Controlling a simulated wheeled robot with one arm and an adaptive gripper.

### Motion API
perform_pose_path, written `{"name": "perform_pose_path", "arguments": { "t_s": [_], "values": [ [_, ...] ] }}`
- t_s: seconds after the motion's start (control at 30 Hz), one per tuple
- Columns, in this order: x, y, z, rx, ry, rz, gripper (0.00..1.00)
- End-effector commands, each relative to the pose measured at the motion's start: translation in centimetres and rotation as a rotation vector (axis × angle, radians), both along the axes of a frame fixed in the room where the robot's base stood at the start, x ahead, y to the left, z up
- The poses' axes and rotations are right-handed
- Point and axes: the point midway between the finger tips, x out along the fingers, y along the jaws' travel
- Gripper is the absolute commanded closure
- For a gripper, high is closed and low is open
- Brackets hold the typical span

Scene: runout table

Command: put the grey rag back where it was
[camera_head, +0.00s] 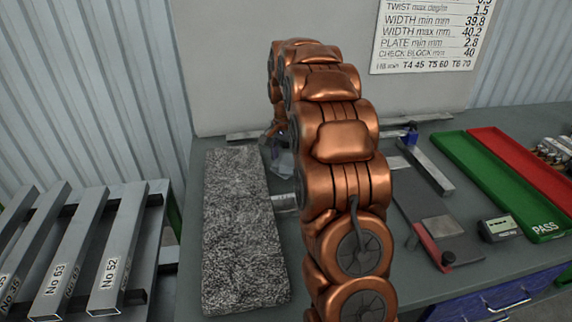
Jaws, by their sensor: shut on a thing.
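My copper-coloured arm rises through the middle of the view and hides much of the table. My gripper (271,137) shows only in part at the far end, left of the arm, low over the back of the table. It is shut on what looks like the grey rag (283,163), a small pale grey patch just below the jaws. The arm hides the rag's right side, and I cannot tell whether it touches the table.
A green PASS tray (490,175) and a red tray (525,165) lie at the right. Nearer are a plate with a red edge (428,245) and a small gauge box (498,230). Metal bars (120,245) rest on a rack at the left. A wall stands behind.

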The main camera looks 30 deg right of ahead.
Motion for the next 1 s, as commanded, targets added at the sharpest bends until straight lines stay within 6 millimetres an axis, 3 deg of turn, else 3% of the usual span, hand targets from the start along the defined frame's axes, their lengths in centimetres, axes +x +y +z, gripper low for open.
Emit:
{"name": "perform_pose_path", "arguments": {
  "t_s": [0.23,0.6,0.63,0.83,1.0],
  "values": [
    [-0.1,0.1,-2.9,0.002,0.004,0.000,0.61],
    [0.0,0.0,-3.4,0.001,0.001,0.000,0.61],
    [0.0,0.0,-3.3,0.001,0.001,0.000,0.25],
    [0.0,0.0,-3.2,0.001,0.001,0.001,0.04],
    [0.0,0.0,-3.2,0.001,0.001,0.001,0.03]
  ]
}}
